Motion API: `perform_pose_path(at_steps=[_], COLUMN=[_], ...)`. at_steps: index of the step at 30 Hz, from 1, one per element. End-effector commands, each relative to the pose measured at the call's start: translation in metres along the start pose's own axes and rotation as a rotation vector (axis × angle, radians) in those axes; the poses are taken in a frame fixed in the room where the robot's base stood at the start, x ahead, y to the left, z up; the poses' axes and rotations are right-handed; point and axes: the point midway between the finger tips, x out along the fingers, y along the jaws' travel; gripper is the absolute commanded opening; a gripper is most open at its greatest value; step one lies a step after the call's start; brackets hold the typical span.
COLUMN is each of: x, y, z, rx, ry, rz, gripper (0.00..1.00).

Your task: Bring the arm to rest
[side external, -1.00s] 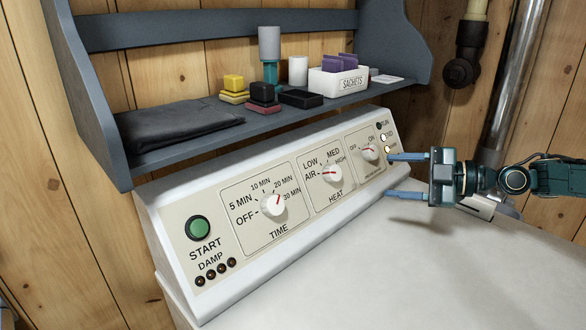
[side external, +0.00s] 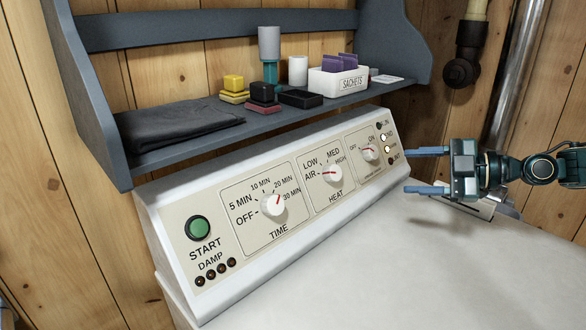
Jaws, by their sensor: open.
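My gripper (side external: 428,170) is at the right of the side external view, above the white dryer top (side external: 400,260). Its two blue fingers are spread apart, point left and hold nothing. The fingertips are beside the right end of the control panel (side external: 285,232), apart from the right-hand knob (side external: 369,153). The panel also carries a heat knob (side external: 331,173), a time knob (side external: 273,204) and a green start button (side external: 198,228).
A grey shelf (side external: 160,165) hangs over the panel. It holds a folded dark cloth (side external: 175,123), small coloured blocks, a bottle (side external: 269,50) and a sachets box (side external: 338,80). Pipes run down the wall at right. The white top is bare in front of the panel.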

Motion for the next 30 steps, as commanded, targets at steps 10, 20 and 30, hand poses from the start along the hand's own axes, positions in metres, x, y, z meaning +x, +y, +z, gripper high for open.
perform_pose_path(at_steps=[10, 20, 30], x=[-0.054, -0.119, -0.194], y=[0.010, -0.002, -0.035], z=[-0.038, -0.072, -0.105], rx=[0.165, 0.366, 0.600], ry=[-0.208, -0.428, -0.649], rz=[-0.041, -0.027, 0.049], gripper=[0.57, 0.57, 0.57])
